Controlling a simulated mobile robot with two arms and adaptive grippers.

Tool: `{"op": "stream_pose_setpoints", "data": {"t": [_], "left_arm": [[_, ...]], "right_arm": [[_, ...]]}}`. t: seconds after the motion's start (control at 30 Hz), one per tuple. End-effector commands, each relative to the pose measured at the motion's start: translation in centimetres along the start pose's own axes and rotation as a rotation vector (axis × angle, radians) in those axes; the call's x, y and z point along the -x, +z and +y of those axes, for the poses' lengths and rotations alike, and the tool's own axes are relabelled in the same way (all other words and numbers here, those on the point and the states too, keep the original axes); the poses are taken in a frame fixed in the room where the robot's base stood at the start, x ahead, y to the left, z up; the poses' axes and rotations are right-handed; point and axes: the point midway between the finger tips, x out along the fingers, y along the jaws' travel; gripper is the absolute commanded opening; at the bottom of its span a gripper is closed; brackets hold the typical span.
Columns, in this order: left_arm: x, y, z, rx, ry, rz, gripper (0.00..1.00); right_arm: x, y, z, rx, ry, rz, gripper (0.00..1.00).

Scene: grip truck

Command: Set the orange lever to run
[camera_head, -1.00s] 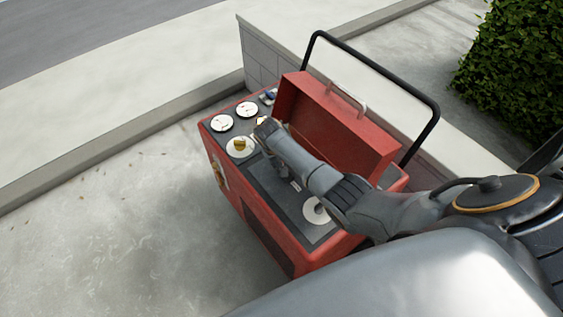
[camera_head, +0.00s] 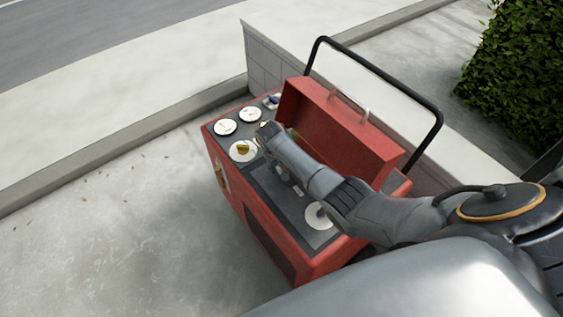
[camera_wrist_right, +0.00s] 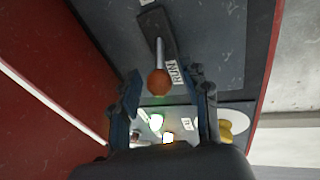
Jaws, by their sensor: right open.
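The orange lever shows in the right wrist view as an orange ball knob (camera_wrist_right: 158,82) on a grey rod, rising from a dark slotted plate (camera_wrist_right: 152,22). A white RUN label (camera_wrist_right: 173,72) lies beside the knob. My right gripper (camera_wrist_right: 166,90) is open, its two fingers on either side of the knob in the picture, with gaps on both sides; I cannot tell the depth between them. In the head view my right gripper (camera_head: 265,131) is over the panel of the red machine (camera_head: 228,185), and my arm hides the lever. My left gripper is not in view.
The machine's raised red lid (camera_head: 345,125) stands right behind my right arm, with a black bar handle (camera_head: 385,75) beyond. White round dials (camera_head: 225,128) and a yellow knob (camera_head: 243,149) sit at the panel's far end. A low wall and hedge (camera_head: 515,55) stand behind.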

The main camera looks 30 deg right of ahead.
Motion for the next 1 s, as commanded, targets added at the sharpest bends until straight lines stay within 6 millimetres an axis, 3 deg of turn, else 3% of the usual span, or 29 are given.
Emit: {"op": "stream_pose_setpoints", "data": {"t": [0.23,0.63,0.8,1.0], "left_arm": [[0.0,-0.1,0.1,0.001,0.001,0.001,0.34],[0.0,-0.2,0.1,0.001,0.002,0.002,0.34],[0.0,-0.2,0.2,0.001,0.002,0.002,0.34],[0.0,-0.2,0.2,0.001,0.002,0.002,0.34]], "right_arm": [[2.5,0.0,0.0,0.000,0.000,0.004,0.46],[10.2,-0.1,0.0,0.000,0.000,0.004,0.46],[11.7,0.0,0.0,0.000,0.000,0.001,0.46],[11.9,0.0,0.0,0.000,0.000,0.001,0.46]]}}
